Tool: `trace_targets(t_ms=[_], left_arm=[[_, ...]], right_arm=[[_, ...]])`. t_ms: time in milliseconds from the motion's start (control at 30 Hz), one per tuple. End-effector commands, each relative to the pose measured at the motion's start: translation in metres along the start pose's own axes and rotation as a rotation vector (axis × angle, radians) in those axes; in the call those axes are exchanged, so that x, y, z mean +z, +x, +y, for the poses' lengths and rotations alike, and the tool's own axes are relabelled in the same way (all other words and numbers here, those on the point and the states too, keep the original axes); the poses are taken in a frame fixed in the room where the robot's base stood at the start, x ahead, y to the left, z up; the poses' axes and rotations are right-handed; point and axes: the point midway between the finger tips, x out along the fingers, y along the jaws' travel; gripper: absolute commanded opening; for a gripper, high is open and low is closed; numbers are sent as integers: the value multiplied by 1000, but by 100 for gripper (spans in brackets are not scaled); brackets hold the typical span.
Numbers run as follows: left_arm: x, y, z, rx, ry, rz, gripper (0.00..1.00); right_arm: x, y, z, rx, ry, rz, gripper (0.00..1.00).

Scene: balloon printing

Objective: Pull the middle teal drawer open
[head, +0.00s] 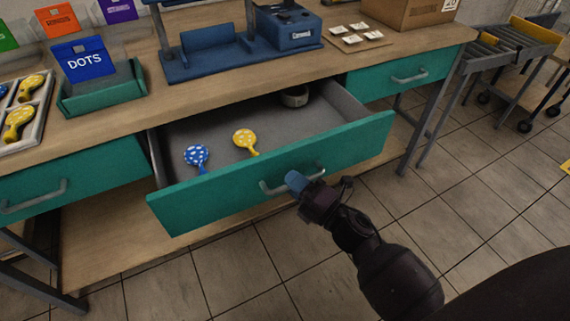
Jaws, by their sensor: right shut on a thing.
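The middle teal drawer (352,148) is pulled well out from under the wooden workbench. Its grey inside shows, with a blue dotted paddle-shaped piece (196,156), a yellow dotted one (245,141) and a small round grey item (294,97) at the back. My left gripper is not in view.
A shut teal drawer (75,182) is on the left and another (386,80) on the right. The benchtop (215,89) holds a blue machine (290,27), a DOTS bin (100,95) and a cardboard box (408,10). A roller conveyor (505,50) stands at right. The tiled floor before the drawer is clear.

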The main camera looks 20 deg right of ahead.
Motion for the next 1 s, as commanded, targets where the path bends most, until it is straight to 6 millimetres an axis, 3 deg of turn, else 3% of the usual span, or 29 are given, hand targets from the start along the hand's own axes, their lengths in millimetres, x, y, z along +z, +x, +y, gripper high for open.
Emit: trace_targets(t_ms=[200, 500, 733, 1000], left_arm=[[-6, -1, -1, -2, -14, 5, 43], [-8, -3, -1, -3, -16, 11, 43], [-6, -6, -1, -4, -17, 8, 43], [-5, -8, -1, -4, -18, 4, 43]], right_arm=[[-21, -53, 13, 0, 1, -3, 0], [-42, -103, 23, 0, 0, -2, 0], [-50, -120, 27, 1, 0, -1, 0], [-51, -124, 27, 2, -2, 1, 0]])
